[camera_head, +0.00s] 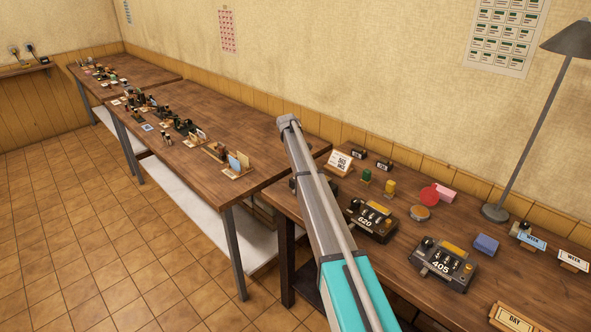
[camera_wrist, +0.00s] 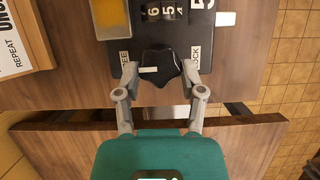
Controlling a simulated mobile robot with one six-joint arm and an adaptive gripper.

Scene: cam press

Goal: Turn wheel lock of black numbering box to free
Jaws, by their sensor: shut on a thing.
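The black numbering box (camera_wrist: 122,72) is at the top of the wrist view, with an orange-yellow pad (camera_wrist: 114,20) and number wheels (camera_wrist: 163,11). Its black lobed wheel lock (camera_wrist: 160,62) sits at the near edge, between a partly covered label ending in "EE" on the left and one ending in "OCK" on the right. A white mark on the knob lies on its left side. My gripper (camera_wrist: 160,70) is shut on this knob, one finger on each side. In the head view my arm hides the gripper and most of the box behind it.
A sign reading "REPEAT" (camera_wrist: 20,40) stands left of the box. In the head view, boxes numbered 620 (camera_head: 371,220) and 405 (camera_head: 443,264) stand to the right on the same table. A lamp (camera_head: 495,212) stands at the back right.

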